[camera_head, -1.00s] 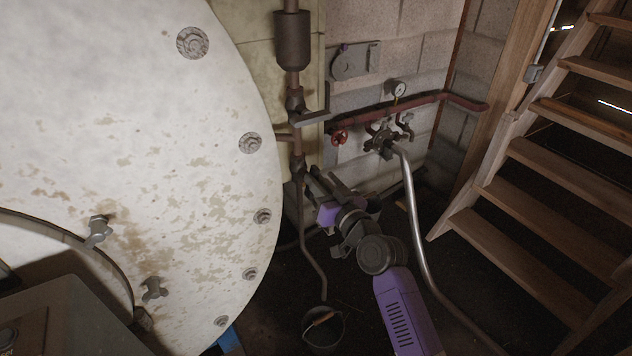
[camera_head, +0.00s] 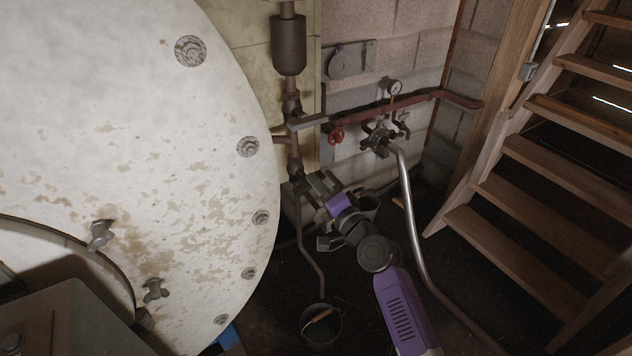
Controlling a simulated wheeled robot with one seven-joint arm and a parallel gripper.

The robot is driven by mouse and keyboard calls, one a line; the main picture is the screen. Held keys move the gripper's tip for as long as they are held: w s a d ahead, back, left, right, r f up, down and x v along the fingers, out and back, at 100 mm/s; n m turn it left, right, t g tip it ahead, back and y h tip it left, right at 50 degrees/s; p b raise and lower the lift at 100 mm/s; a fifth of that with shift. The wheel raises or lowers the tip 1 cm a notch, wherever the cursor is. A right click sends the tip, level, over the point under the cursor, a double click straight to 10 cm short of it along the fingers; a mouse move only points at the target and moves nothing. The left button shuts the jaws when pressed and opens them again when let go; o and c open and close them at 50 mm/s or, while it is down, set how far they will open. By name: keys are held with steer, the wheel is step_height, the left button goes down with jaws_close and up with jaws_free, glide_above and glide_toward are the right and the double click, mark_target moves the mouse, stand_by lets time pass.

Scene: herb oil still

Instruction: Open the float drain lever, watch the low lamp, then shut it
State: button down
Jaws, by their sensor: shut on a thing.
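A dark vertical pipe hangs below a rusty brown float cylinder (camera_head: 288,45), beside the big pale tank. A small drain valve (camera_head: 296,180) sits low on this pipe. My gripper (camera_head: 308,187) is at this valve, to its right, and is shut on what looks like the float drain lever. The lever is mostly hidden by the jaws, so I cannot tell its exact angle. Another grey lever (camera_head: 311,123) sticks out to the right higher on the same pipe. I cannot make out a lit low lamp.
A bucket (camera_head: 321,328) with a wooden grip stands under the drain pipe's lower end. The pale tank (camera_head: 150,150) fills the left. Wooden stairs (camera_head: 535,165) are at the right.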

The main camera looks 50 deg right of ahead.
steer(key=shift+f+m+p, duration=0.15)
steer(key=shift+m+p, duration=0.15)
steer(key=shift+m, duration=0.85)
steer(key=shift+f+m+p, duration=0.15)
steer(key=shift+m+p, duration=0.1)
steer(key=shift+m, duration=0.9)
steer(key=shift+d+f, duration=0.1)
steer(key=c, duration=1.5)
jaws_free()
steer(key=shift+o, duration=0.2)
steer(key=shift+s, duration=0.1)
steer(key=b+v, duration=0.1)
steer(key=v, duration=0.6)
steer(key=shift+s, duration=0.35)
